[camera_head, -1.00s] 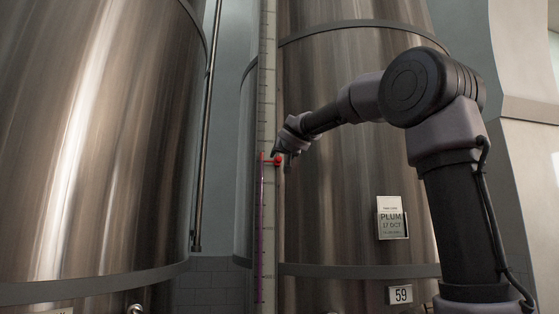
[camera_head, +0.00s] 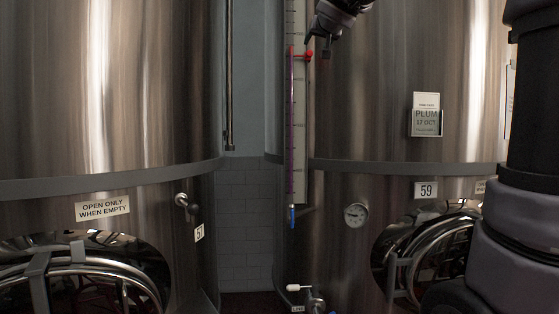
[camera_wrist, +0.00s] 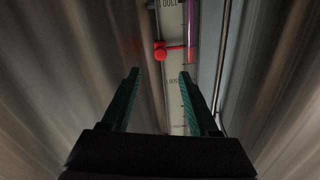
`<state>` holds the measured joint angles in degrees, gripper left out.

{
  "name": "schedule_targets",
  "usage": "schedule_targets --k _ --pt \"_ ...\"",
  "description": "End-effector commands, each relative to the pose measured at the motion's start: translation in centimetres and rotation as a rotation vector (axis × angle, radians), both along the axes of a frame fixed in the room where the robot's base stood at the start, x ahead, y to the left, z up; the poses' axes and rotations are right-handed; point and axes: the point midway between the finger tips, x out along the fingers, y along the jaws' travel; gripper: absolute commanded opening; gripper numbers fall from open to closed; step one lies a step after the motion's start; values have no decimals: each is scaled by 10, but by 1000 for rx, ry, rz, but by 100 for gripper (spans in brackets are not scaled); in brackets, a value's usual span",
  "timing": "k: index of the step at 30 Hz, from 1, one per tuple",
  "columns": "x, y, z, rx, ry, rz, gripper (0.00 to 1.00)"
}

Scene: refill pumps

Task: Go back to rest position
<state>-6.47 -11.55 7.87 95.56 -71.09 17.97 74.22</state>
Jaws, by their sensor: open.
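My gripper (camera_head: 318,42) is near the top of the head view, beside a red marker (camera_head: 304,55) on the tall level gauge (camera_head: 300,130). In the wrist view my gripper (camera_wrist: 158,74) is open, with two green-sided fingers spread apart and nothing between them. The red marker (camera_wrist: 162,49) shows there beyond the fingertips, apart from them. A purple column (camera_head: 291,110) runs down the gauge below the marker. My upper arm is cut off by the head view's edge.
Tank 59 (camera_head: 380,90) stands behind the gauge and carries a PLUM card (camera_head: 426,121). Another steel tank (camera_head: 110,90) stands at left. A round dial (camera_head: 355,214), a blue-ended fitting (camera_head: 292,216) and a white-handled valve (camera_head: 297,288) sit low near the gauge.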

Motion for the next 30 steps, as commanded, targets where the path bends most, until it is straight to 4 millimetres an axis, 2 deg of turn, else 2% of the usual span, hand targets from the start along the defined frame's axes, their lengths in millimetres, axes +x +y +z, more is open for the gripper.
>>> schedule_targets --k 2,4,7,11,12,15,18,22,25,27,30 --pt "-3 -4 -4 1 10 -8 61" --pt "-11 -13 -16 4 41 -31 61" --pt "-35 -38 -52 17 134 -86 61" --pt "-85 -73 -127 47 325 -155 61" --pt "-103 -81 -152 58 390 -167 61" --pt "-149 -92 -213 95 549 -170 61" --pt "-196 -93 -271 142 698 -138 61" --pt "-248 -80 -329 207 847 -62 61" --pt "-276 -69 -357 248 916 -2 61" --pt "-288 -63 -369 267 944 29 61" --pt "-296 -58 -376 281 962 51 61"
